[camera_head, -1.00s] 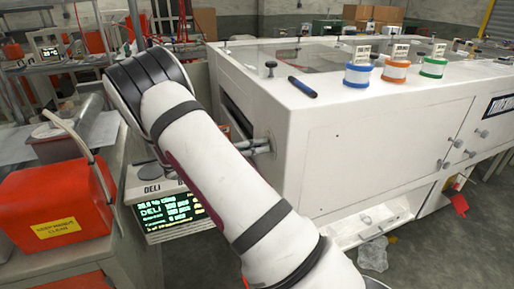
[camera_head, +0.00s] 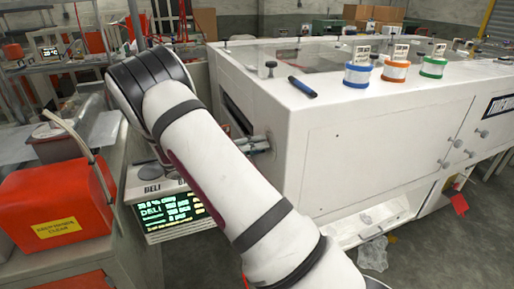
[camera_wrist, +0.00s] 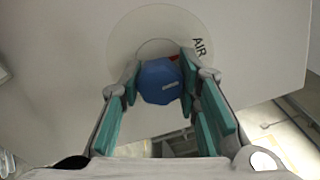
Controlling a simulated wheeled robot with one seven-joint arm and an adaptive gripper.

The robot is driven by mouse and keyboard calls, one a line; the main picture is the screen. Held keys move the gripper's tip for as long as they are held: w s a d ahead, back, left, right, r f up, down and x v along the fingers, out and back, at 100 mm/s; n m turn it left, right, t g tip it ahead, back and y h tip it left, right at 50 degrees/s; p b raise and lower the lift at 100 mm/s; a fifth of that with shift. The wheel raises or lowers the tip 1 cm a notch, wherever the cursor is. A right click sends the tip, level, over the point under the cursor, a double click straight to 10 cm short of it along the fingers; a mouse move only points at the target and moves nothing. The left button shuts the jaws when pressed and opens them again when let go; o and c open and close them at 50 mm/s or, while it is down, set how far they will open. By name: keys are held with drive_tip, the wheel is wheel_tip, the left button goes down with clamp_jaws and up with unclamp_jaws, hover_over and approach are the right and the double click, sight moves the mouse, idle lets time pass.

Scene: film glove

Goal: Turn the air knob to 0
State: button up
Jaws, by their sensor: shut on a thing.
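The air knob (camera_wrist: 160,82) is a blue faceted knob with a pale mark on its face. It sits on a round plate (camera_wrist: 124,38) on a white panel, with the word AIR (camera_wrist: 199,47) printed to the right and a small red mark beside the knob. My gripper (camera_wrist: 159,85) is shut on the knob, one teal-padded finger on each side. In the head view my gripper (camera_head: 258,146) is at the left end of the white machine (camera_head: 370,150), and the knob is hidden there. No 0 mark can be made out.
A scale display (camera_head: 180,212) stands beneath my arm. A red box (camera_head: 55,200) stands at the left.

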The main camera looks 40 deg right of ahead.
drive_tip(key=o, duration=1.2)
drive_tip(key=v, duration=1.2)
drive_tip(key=shift+r, duration=0.1)
